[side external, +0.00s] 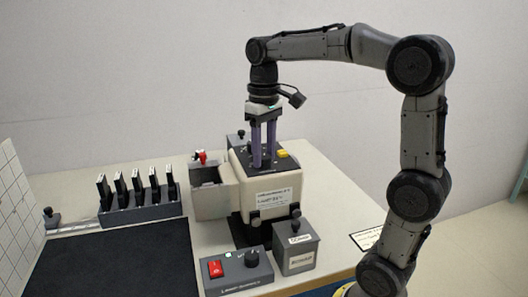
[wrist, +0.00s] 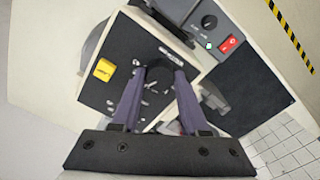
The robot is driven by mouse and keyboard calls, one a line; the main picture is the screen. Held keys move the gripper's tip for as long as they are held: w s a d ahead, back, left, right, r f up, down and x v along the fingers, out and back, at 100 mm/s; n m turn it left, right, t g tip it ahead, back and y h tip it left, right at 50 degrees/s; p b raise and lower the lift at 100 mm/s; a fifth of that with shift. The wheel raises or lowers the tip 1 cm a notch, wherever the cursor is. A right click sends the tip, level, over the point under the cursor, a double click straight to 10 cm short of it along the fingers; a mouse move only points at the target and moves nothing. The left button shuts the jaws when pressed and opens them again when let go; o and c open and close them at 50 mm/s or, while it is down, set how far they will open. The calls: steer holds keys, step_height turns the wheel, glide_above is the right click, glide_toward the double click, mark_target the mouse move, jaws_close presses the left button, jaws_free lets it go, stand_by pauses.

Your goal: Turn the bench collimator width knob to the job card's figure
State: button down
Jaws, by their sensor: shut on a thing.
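The bench collimator (side external: 263,195) is a cream box with a black top panel, standing near the middle of the table. In the wrist view its black panel (wrist: 112,42) carries white dial marks. A dark round knob (wrist: 158,76) sits on that panel. My gripper (side external: 263,161) points straight down onto the panel. In the wrist view the purple fingers of my gripper (wrist: 160,74) are shut on the knob, one on each side. The fingers hide part of the dial marks, and the knob's setting is not readable. A white card (side external: 368,238) lies at the table's right edge; its writing is too small to read.
A yellow block (side external: 281,153) sits on the panel, close to my fingers. A control box with a red switch (side external: 215,268) and a grey box with a black knob (side external: 296,248) stand in front. A rack of upright plates (side external: 140,205) and a dark mat (side external: 120,262) are left.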

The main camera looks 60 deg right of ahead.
mark_target(264, 156)
steer(key=shift+c, duration=2.1)
jaws_free()
steer(key=shift+r, duration=0.1)
step_height(264, 156, up, 14)
